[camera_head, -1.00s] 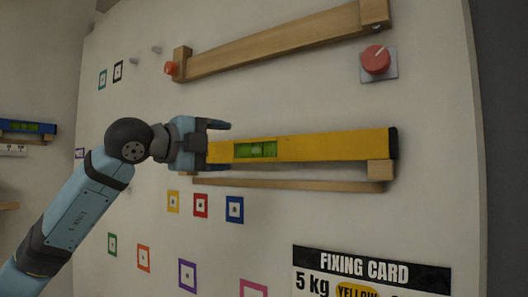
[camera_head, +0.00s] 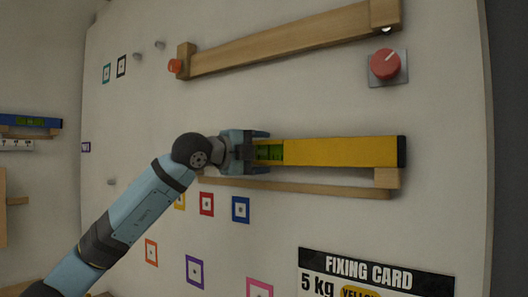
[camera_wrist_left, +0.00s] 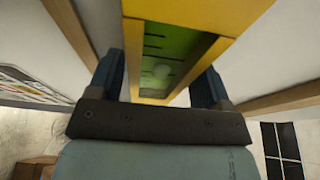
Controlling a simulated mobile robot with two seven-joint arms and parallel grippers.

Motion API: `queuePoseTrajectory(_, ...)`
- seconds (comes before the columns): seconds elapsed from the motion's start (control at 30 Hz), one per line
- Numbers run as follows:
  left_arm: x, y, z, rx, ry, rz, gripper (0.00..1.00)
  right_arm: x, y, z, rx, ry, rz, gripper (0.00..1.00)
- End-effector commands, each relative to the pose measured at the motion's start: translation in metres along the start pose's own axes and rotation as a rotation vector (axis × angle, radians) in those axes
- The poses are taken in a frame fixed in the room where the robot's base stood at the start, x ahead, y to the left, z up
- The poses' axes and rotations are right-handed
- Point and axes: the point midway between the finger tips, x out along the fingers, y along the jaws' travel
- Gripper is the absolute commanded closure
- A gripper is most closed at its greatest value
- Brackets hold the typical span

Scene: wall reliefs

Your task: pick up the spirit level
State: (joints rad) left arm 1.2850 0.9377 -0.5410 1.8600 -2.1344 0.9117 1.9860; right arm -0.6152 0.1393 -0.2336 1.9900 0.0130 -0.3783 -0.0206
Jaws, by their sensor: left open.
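The yellow spirit level (camera_head: 345,152) with a black end cap lies level along the wall on a wooden rest (camera_head: 387,178). My left gripper (camera_head: 266,151) is at its left part, fingers above and below it beside the green vial (camera_head: 272,152). The gripper hides the level's left end. In the left wrist view the level (camera_wrist_left: 245,15) runs between the two open fingers (camera_wrist_left: 160,80), with its green vial (camera_wrist_left: 165,55) just in front of the palm. Contact with the fingers cannot be told. My right gripper is not in view.
A wooden bar (camera_head: 290,45) slopes above the level, with a red knob (camera_head: 386,63) below its right end. Coloured square markers (camera_head: 240,209) and a fixing card (camera_head: 375,275) are below. A blue level (camera_head: 30,121) is at the far left.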

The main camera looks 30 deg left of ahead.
Motion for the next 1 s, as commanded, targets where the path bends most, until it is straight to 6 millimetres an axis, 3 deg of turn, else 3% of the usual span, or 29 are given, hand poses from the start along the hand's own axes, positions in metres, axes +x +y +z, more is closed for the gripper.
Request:
queuePoseTrajectory(0.27, 0.001, 0.0, 0.0, 0.0, 0.0, 0.0, 0.28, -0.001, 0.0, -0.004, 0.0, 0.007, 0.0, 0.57)
queuePoseTrajectory(0.43, 0.001, 0.0, 0.0, 0.0, 0.001, 0.0, 0.64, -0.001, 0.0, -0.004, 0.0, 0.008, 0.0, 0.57)
queuePoseTrajectory(1.0, 0.0, -0.012, 0.0, 0.001, 0.001, -0.003, 0.64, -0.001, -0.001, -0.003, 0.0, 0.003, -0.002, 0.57)
